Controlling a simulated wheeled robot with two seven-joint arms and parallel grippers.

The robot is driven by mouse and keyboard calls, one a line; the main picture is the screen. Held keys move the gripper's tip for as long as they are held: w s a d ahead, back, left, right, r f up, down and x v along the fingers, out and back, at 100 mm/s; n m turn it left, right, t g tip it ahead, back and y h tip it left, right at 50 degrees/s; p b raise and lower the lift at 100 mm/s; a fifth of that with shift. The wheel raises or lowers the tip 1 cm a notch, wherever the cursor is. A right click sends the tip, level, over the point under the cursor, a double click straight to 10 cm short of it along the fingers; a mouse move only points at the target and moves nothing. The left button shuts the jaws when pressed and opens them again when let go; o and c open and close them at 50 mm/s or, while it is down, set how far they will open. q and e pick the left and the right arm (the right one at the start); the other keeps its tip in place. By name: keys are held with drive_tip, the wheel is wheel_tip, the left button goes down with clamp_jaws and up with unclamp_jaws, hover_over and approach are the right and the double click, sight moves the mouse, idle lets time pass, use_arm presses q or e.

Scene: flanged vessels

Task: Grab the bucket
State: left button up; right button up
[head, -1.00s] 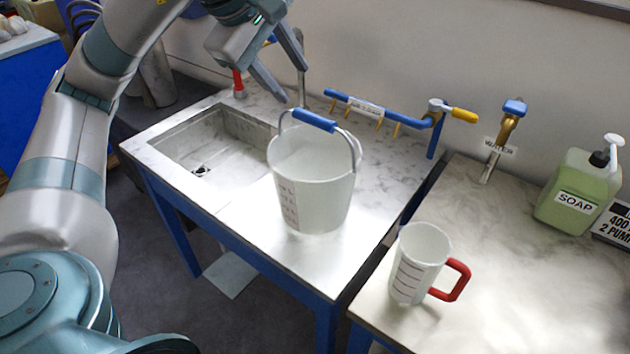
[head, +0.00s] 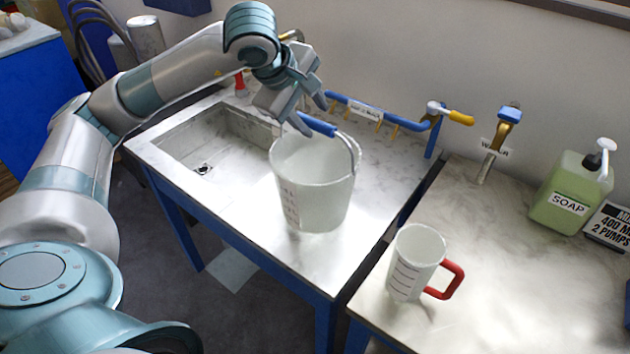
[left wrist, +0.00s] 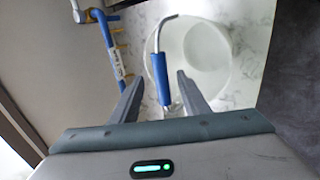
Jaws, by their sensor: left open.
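The white bucket (head: 312,190) stands upright on the steel sink table, with its wire handle raised and a blue grip (head: 318,126) at the top. In the left wrist view the bucket (left wrist: 205,55) is seen from above, and its blue grip (left wrist: 160,78) lies between the fingers. My left gripper (head: 315,121) is open at the blue grip, with its two fingers apart on either side of it. In the left wrist view the gripper (left wrist: 160,90) has a gap on both sides of the grip. My right gripper is not in view.
A sink basin (head: 225,140) lies left of the bucket. A blue pipe (head: 375,110) runs along the back. A measuring jug (head: 415,265) with a red handle, a green soap bottle (head: 568,195) and a tap (head: 500,140) are on the right counter (head: 510,290).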

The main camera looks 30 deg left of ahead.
sight(318, 124)
use_arm(q)
drive_tip(key=shift+w+f+p, duration=0.25)
drive_tip(key=shift+f+p, duration=0.1)
drive_tip(key=shift+p, duration=0.25)
drive_tip(key=p+x, duration=0.2)
drive_tip(key=x, duration=0.1)
drive_tip(key=shift+w+d+f, duration=0.1)
drive_tip(key=shift+f, duration=0.25)
drive_tip(key=shift+w+f, duration=0.2)
drive_tip(key=shift+f, duration=0.05)
clamp_jaws()
